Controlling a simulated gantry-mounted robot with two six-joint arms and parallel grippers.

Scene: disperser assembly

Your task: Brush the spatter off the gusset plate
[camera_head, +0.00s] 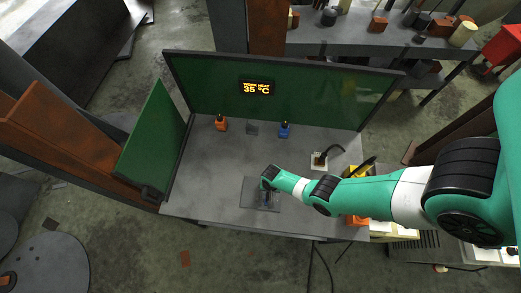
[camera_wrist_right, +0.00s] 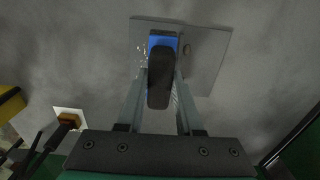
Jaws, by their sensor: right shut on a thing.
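The gusset plate (camera_head: 249,200) is a flat grey plate on the grey table, partly covered by my right arm in the head view. It also shows at the top of the right wrist view (camera_wrist_right: 213,70), with a small dark spot (camera_wrist_right: 187,49) on it. Small pale specks show beside the fingers there. My right gripper (camera_wrist_right: 160,90) is shut on a dark rounded handle (camera_wrist_right: 159,80) with a blue part (camera_wrist_right: 163,40) beyond it, which looks like a brush. The blue part is over the plate; whether it touches is unclear. My left gripper is not in view.
Green screens stand at the table's back and left; the back one has a display (camera_head: 257,88). An orange bottle (camera_head: 221,123), a grey block (camera_head: 252,128) and a blue bottle (camera_head: 285,130) stand along the back. A white pad with a brown item (camera_head: 319,161) lies right of the plate.

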